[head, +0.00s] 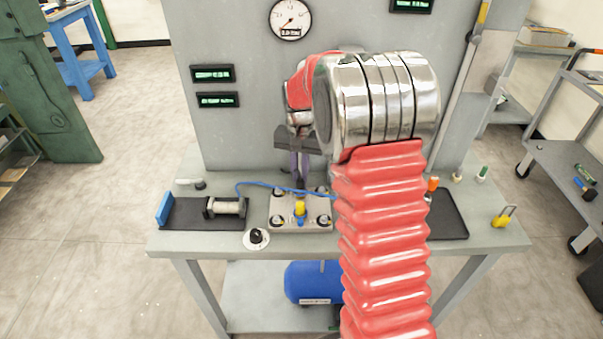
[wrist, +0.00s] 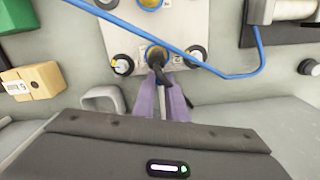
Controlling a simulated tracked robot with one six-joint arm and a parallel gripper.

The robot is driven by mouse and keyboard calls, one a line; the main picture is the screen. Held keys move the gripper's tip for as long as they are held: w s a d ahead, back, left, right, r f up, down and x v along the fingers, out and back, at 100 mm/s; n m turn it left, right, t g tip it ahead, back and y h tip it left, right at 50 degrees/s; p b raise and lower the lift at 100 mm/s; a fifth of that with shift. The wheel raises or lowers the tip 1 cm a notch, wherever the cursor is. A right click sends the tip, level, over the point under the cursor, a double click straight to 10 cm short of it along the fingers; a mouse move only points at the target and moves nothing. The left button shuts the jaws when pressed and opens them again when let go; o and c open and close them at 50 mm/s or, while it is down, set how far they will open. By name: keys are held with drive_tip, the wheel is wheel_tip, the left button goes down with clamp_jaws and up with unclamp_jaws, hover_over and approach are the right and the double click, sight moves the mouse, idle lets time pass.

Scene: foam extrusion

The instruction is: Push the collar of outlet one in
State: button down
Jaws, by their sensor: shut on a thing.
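A grey metal block (head: 285,222) with several round fittings stands on the bench and also shows in the wrist view (wrist: 125,38). My gripper (head: 302,184) points down behind the block. The collar's position is too small to tell.
A blue tube (head: 265,187) runs over the block from a roller holder (head: 225,207). It crosses close to my fingers in the wrist view (wrist: 180,55). A black dial (head: 257,237) sits at the bench front. A grey panel (head: 250,90) stands behind. A cardboard box (wrist: 32,82) is at left.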

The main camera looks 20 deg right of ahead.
drive_tip(key=shift+d, duration=0.1)
drive_tip(key=shift+f, duration=0.45)
drive_tip(key=c, duration=1.7)
unclamp_jaws()
drive_tip(key=shift+c, duration=0.2)
drive_tip(key=shift+r, duration=0.1)
wheel_tip(320, 180, up, 14)
drive_tip(key=shift+f, duration=0.2)
